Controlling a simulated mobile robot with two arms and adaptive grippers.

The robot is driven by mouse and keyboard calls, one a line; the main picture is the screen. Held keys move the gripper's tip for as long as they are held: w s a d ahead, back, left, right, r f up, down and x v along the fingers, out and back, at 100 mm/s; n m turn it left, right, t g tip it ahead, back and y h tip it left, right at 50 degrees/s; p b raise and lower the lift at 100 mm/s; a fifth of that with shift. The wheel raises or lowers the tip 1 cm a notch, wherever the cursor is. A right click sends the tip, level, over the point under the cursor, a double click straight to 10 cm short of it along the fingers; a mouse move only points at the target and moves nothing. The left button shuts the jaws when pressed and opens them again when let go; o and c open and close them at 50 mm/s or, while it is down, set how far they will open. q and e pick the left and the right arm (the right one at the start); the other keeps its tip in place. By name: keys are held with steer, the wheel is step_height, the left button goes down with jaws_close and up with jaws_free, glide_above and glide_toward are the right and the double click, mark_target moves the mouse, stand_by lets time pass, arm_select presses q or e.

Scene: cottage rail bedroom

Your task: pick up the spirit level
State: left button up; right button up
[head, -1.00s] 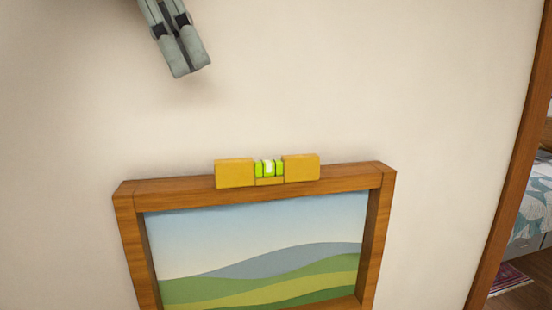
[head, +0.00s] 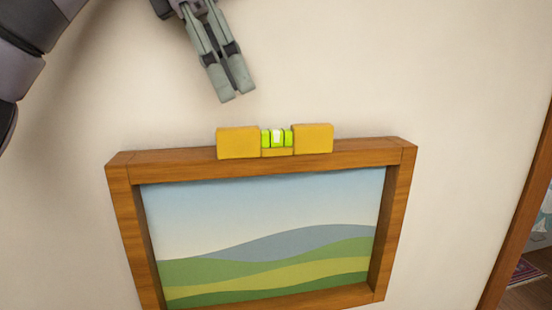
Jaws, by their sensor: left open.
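The spirit level (head: 238,142) is a short yellow bar with a bright green vial in its middle. It lies along the top edge of a wooden picture frame (head: 345,159) on the wall. My left gripper (head: 238,97) points down from the top of the view. Its fingertips are above the left part of the level, apart from it, with a narrow gap between the fingers. It holds nothing. My right gripper is not in view.
The frame holds a painted landscape (head: 280,240) of hills and sky. The plain wall (head: 420,70) around it is clear. A wooden door frame (head: 525,225) stands at the right, with a rug (head: 525,271) beyond it.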

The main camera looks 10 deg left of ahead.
mark_target(255, 127)
arm_select(q)
steer(key=x, duration=0.2)
steer(key=shift+d+f, duration=0.2)
steer(key=shift+f, duration=0.1)
steer(key=shift+d+f+b, duration=0.15)
steer(key=shift+f+b, duration=0.2)
steer(key=x, duration=0.3)
steer(key=shift+s+d+f, duration=0.25)
steer(key=shift+d+f, duration=0.05)
steer(key=shift+d, duration=0.05)
steer(key=shift+w+d+f, duration=0.1)
steer(key=shift+d+f, duration=0.05)
steer(key=shift+f, duration=0.3)
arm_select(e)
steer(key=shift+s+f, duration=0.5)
arm_select(q)
steer(key=shift+c, duration=0.6)
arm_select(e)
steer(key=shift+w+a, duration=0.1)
arm_select(q)
jaws_close()
